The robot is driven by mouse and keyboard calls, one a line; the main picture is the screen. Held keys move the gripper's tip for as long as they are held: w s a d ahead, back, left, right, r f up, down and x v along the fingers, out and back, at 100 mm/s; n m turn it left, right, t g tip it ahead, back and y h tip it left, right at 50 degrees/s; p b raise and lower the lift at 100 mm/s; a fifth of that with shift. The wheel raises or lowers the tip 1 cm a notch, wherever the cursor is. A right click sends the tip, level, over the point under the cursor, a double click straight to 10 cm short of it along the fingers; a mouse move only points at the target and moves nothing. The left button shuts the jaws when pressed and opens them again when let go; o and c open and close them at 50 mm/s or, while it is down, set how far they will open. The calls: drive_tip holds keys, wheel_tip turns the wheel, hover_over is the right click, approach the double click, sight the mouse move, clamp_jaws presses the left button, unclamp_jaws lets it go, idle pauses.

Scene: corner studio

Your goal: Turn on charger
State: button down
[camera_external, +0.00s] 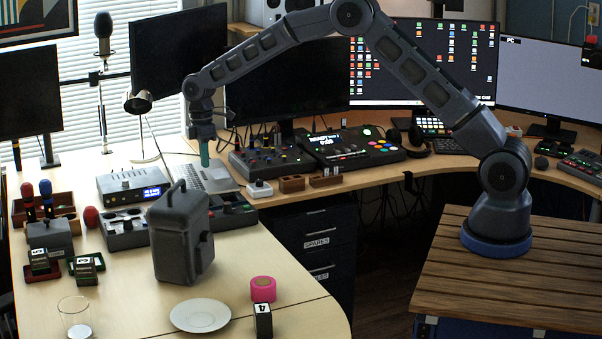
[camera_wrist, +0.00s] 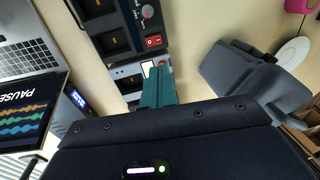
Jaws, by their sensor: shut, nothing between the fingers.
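A grey charger with dark bays (camera_wrist: 118,30) lies at the top of the wrist view, with a red rocker switch (camera_wrist: 153,41) on its panel beside a knob. In the external view the charger (camera_external: 234,213) is on the desk, partly hidden behind the grey case. I cannot tell the switch's position. A second similar unit with bays (camera_external: 122,229) is to its left; it shows partly behind my fingers in the wrist view (camera_wrist: 127,77). My gripper (camera_external: 204,164) is shut and empty, teal fingers pointing down above the laptop area, apart from the switch. Its fingers (camera_wrist: 158,72) also show in the wrist view.
A tall grey case with a handle (camera_external: 183,240) stands close in front of the chargers. A laptop (camera_external: 213,180) and a box with a blue display (camera_external: 133,185) are nearby. A glass (camera_external: 75,315), a white plate (camera_external: 200,315) and pink tape (camera_external: 263,289) are on the front desk.

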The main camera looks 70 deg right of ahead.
drive_tip(key=f, duration=0.4)
drive_tip(key=a+f, duration=0.1)
drive_tip(key=f, duration=0.4)
drive_tip(key=s+f, duration=0.1)
drive_tip(key=f, duration=0.3)
drive_tip(key=shift+s+a+f, duration=0.1)
drive_tip(key=shift+a+f, duration=0.05)
drive_tip(key=shift+f, duration=0.25)
drive_tip(key=shift+s+f, duration=0.1)
drive_tip(key=shift+f, duration=0.2)
drive_tip(key=shift+w+d+r, duration=0.15)
drive_tip(key=shift+w+d, duration=0.4)
wheel_tip(320, 180, up, 14)
drive_tip(key=w+d, duration=0.1)
idle(0.6)
